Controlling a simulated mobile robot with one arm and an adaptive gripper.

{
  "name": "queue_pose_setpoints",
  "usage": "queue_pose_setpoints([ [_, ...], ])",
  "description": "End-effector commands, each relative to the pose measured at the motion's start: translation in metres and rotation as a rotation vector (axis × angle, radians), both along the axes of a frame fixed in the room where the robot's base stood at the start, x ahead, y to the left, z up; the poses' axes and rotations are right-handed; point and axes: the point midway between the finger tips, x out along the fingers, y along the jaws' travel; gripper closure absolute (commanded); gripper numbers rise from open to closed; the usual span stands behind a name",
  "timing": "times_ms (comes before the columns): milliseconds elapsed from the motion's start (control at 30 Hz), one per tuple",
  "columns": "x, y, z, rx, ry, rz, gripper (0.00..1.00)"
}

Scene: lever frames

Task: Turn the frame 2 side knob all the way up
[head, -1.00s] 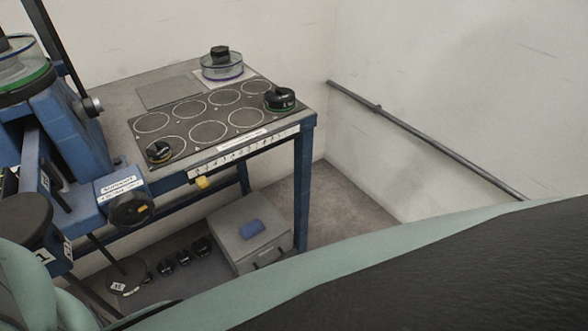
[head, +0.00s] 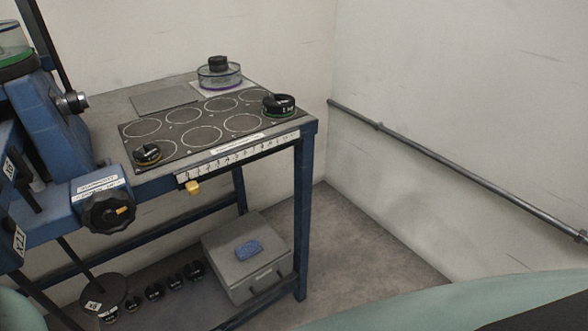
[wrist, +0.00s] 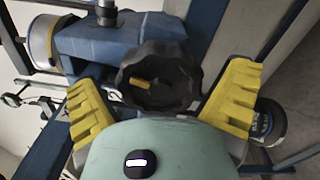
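A black lobed side knob (head: 109,211) with a yellow mark sits on the end of a blue frame beam, under a white label too small to read surely. In the wrist view the same knob (wrist: 160,78) is ahead of my gripper, its yellow mark near the middle. My gripper (wrist: 163,92) is open, with one yellow ridged finger on each side of the knob. Both fingers look apart from the knob; I cannot tell how far away in depth it is. My gripper does not show in the head view.
A table (head: 165,183) with ringed circles, black weights and a clear dish stands right of the knob. A yellow slider (head: 193,187) sits on its front scale. A grey box (head: 265,275) and several weights are below. A wall rail (head: 460,165) runs at right.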

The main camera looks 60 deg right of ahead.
Motion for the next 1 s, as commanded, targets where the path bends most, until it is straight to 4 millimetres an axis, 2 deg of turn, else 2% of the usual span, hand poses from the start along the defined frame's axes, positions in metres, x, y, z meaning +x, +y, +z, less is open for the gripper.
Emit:
queue_pose_setpoints([
  [267,-0.002,0.001,0.0,-0.001,0.0,0.001,0.0],
  [733,-0.05,0.02,0.002,-0.003,0.002,0.007,0.0],
  [1000,-0.057,0.022,0.0,-0.002,0.001,0.003,0.0],
])
